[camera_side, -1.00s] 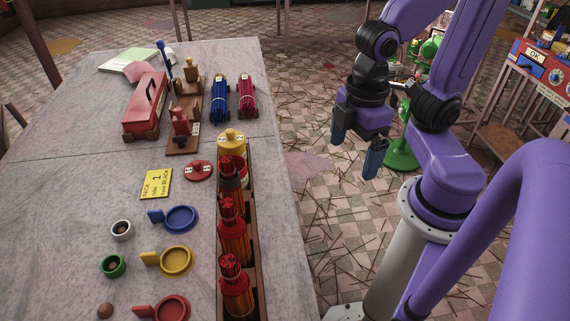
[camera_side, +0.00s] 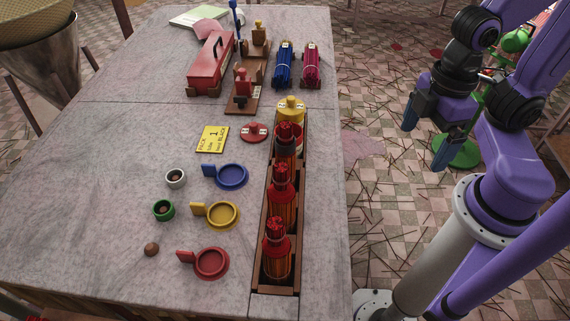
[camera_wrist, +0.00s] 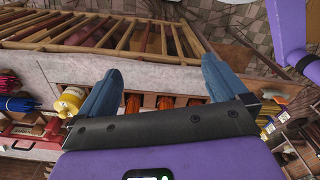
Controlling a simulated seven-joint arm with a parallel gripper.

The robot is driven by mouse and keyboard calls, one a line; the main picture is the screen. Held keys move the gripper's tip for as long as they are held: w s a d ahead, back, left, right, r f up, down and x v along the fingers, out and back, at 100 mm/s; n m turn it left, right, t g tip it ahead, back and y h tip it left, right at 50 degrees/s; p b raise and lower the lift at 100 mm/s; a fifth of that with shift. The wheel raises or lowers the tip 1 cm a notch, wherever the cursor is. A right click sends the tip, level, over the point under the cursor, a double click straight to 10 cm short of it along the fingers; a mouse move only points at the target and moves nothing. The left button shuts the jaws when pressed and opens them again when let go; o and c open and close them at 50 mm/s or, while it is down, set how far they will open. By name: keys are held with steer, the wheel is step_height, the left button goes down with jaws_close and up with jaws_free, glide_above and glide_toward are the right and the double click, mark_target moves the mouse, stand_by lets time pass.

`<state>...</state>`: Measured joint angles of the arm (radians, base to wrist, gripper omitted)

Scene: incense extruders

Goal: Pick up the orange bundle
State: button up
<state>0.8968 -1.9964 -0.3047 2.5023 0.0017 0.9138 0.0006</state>
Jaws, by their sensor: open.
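A long brown wooden rack (camera_side: 297,262) stands along the table's right edge. I cannot tell which one is the named bundle. Orange parts also show in the wrist view (camera_wrist: 165,102), partly hidden behind my gripper. My gripper (camera_side: 428,135) is open and empty, off the table to the right of the rack. Its two blue fingers are spread in the wrist view (camera_wrist: 162,66).
A blue bundle (camera_side: 284,66) and a magenta bundle (camera_side: 311,66) lie beyond the rack. Blue (camera_side: 232,176), yellow (camera_side: 222,214) and red (camera_side: 211,262) round dishes lie left of it. A yellow card (camera_side: 212,139) and red toolbox (camera_side: 210,64) are farther back. The table's left side is clear.

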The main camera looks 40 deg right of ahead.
steer(key=c, duration=0.4)
step_height(320, 180, up, 8)
steer(key=r+m, duration=0.1)
steer(key=m, duration=2.4)
glide_above(283, 122)
step_height(283, 122, down, 12)
steer(key=shift+f, duration=0.25)
steer(key=shift+s+f, duration=0.2)
steer(key=shift+f, duration=1.15)
steer(key=shift+s+f, duration=0.2)
steer(key=shift+f, duration=1.1)
